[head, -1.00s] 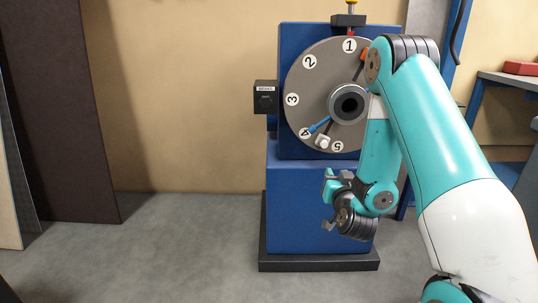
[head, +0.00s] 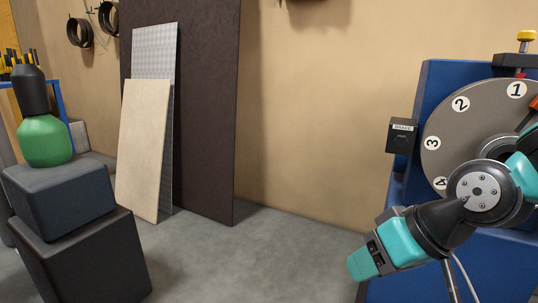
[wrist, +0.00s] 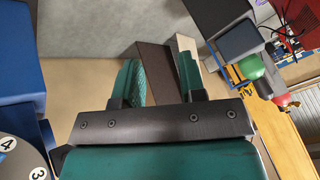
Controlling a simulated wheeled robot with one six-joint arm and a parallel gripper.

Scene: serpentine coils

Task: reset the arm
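My arm reaches in from the right in the head view, in front of a blue machine (head: 435,90) with a grey numbered disc (head: 465,125). My gripper (head: 363,264) points to the lower left, beside the machine's left edge. In the wrist view my gripper (wrist: 160,78) shows two teal fingers standing apart with nothing between them. The disc also shows in the wrist view (wrist: 20,158) at the lower left corner. The disc's right part is cut off or hidden by my arm.
A black brake box (head: 401,136) sits left of the disc. Dark and pale panels (head: 145,150) lean on the wall. A green cylinder (head: 45,140) stands with dark blocks (head: 75,250) at the left. Grey floor (head: 270,255) between is clear.

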